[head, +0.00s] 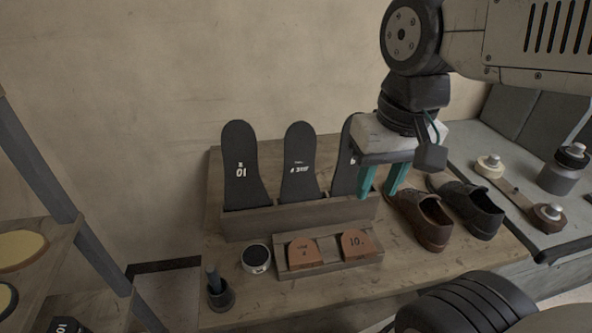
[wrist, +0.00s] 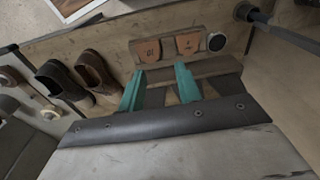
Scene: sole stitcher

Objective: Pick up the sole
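Three dark soles stand upright in a wooden rack (head: 300,216) against the wall in the head view. The left sole (head: 240,170) is marked 10, the middle sole (head: 299,165) has white lettering, and the right sole (head: 345,175) is partly hidden behind my gripper. My gripper (head: 377,194) has two teal fingers spread apart, pointing down, by the right end of the rack. In the wrist view my gripper (wrist: 159,70) is open over the rack area. Nothing shows held between the fingers. I cannot tell whether a finger touches the right sole.
A low holder (head: 330,264) with two brown heel pieces (head: 305,250) sits in front of the rack. A round tin (head: 256,259) and a dark cup (head: 220,294) stand to its left. Brown (head: 427,220) and black (head: 468,209) shoes stand right of my gripper.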

